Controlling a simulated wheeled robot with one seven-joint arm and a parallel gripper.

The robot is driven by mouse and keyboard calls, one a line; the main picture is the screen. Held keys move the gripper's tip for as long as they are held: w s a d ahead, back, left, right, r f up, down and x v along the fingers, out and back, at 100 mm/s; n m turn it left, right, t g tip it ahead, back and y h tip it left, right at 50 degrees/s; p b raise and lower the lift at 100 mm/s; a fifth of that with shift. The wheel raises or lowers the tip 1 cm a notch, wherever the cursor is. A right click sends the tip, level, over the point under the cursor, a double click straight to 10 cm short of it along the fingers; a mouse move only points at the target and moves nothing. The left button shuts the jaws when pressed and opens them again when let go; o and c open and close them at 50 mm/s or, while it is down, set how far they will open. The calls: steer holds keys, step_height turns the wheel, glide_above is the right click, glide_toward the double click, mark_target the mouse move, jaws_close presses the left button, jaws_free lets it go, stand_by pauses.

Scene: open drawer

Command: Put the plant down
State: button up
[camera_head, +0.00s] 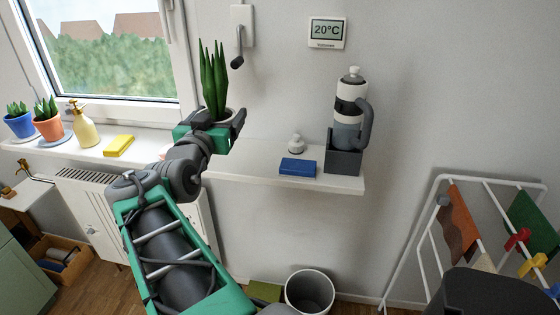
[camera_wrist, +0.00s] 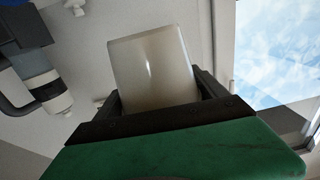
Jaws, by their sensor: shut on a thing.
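The plant (camera_head: 214,82) has tall green pointed leaves in a pale pot, mostly hidden behind my gripper (camera_head: 232,118) in the head view. My gripper is shut on the pot. In the wrist view the smooth pale pot (camera_wrist: 155,68) fills the space between the two dark fingers of my gripper (camera_wrist: 158,92); the leaves do not show there. The plant is upright in front of the wall, around the height of the shelf (camera_head: 240,163). I cannot tell whether the pot touches the shelf.
The sill holds two potted plants (camera_head: 47,120), a yellow spray bottle (camera_head: 84,128) and a yellow block (camera_head: 119,146). A blue block (camera_head: 298,167), a small white object (camera_head: 296,144) and a bottle in a dark holder (camera_head: 343,158) stand on the shelf's right. The shelf is bare left of the blue block.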

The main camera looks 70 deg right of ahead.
steer(key=shift+s+d+r+g, duration=0.2)
steer(key=shift+s+d+g, duration=0.1)
steer(key=shift+s+d, duration=0.65)
steer(key=shift+w+d+f+p, duration=0.2)
steer(key=shift+w+d+f, duration=0.05)
steer(key=shift+d+f, duration=1.9)
steer(key=shift+w+d+f+p, duration=0.15)
steer(key=shift+w+d+f, duration=0.05)
steer(key=shift+d+f, duration=1.95)
steer(key=shift+w+d+f+p, duration=0.2)
steer(key=shift+w+d+f, duration=0.05)
steer(key=shift+d+f, duration=1.9)
steer(key=shift+d+r, duration=0.1)
steer(key=o, duration=2)
steer(key=shift+f, duration=0.25)
